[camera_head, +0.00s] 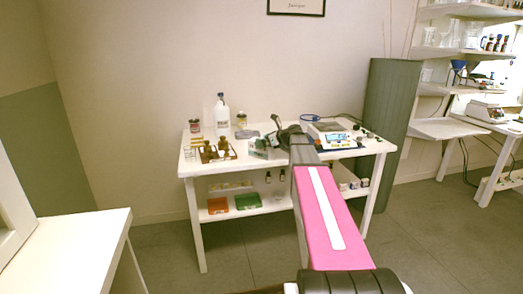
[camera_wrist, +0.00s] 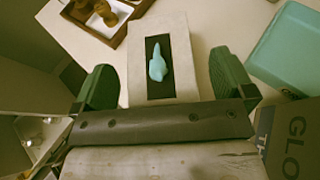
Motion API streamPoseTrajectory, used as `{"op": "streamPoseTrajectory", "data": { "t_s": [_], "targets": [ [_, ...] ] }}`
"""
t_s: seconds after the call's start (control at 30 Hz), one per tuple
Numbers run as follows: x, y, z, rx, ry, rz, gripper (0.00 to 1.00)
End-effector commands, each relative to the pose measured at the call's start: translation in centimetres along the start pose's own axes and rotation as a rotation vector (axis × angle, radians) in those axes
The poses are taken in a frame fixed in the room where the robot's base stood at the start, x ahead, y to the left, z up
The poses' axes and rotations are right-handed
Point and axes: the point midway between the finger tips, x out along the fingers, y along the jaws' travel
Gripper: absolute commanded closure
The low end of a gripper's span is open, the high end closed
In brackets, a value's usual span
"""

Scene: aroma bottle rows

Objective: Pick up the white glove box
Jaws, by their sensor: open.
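The white glove box (camera_wrist: 182,35) shows in the wrist view as a pale box with a dark slot on top and a light blue glove (camera_wrist: 157,63) sticking out. My gripper (camera_wrist: 165,68) is open, with one green finger on each side of the box. Gaps show between both fingers and the box, so it is not gripped. The near end of the box is hidden behind my gripper's palm. In the head view my arm reaches over the white table (camera_head: 190,166) and largely hides the area around my gripper.
In the wrist view a teal box (camera_wrist: 290,50) stands at right, close to the right finger. A dark box marked "GLO" (camera_wrist: 292,135) is at lower right. A brown tray (camera_wrist: 75,12) with weights is at upper left. In the head view a white bottle (camera_head: 221,117) stands at the back.

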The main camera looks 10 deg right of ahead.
Motion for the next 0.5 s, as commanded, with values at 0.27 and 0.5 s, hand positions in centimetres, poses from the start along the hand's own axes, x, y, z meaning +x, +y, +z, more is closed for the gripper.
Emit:
{"op": "streamPoseTrajectory", "data": {
  "t_s": [0.27, 0.5],
  "targets": [
    [-0.05, 0.01, 0.0, 0.0, 0.0, 0.0, 0.63],
    [-0.08, 0.01, 0.07, 0.0, -0.001, 0.0, 0.63]
  ]
}}
